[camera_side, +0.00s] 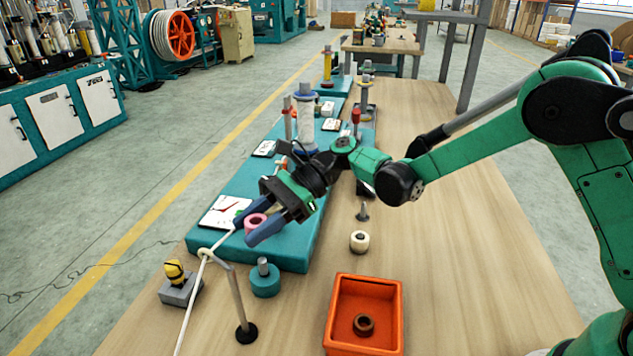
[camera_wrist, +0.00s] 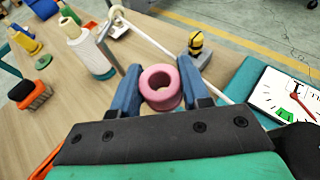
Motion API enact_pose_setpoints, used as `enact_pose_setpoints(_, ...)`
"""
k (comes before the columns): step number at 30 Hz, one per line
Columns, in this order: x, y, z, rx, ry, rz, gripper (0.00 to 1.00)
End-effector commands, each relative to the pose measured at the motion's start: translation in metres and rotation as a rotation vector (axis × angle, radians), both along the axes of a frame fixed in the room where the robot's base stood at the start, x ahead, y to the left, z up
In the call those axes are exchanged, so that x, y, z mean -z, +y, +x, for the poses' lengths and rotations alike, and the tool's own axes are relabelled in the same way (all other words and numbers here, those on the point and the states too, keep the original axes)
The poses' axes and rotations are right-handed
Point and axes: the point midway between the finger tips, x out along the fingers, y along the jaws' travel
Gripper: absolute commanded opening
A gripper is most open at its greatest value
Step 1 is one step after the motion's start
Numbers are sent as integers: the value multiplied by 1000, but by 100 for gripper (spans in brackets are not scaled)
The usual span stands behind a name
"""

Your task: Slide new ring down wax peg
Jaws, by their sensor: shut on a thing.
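My gripper (camera_side: 250,230) is shut on a pink ring (camera_side: 256,222), held between its blue fingers above the front end of the teal platform. In the wrist view the ring (camera_wrist: 160,86) sits between both fingertips with its hole facing up toward the camera. I cannot tell which of these is the wax peg.
A white rope (camera_side: 196,290) runs past the ring and over a grey post (camera_side: 238,300). An orange bin (camera_side: 396,311) holding a brown ring stands at the front. A cream ring (camera_side: 359,241) lies nearby. A gauge card (camera_side: 222,212) lies on the platform. The right of the bench is clear.

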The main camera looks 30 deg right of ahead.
Motion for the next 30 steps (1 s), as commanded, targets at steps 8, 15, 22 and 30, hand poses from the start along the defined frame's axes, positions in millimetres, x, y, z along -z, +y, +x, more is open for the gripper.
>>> enact_pose_setpoints(8,27,0,0,0,0,0,0)
enact_pose_setpoints(15,37,0,0,0,0,0,0)
enact_pose_setpoints(22,38,0,0,0,0,0,0)
enact_pose_setpoints(30,38,0,0,0,0,0,0)
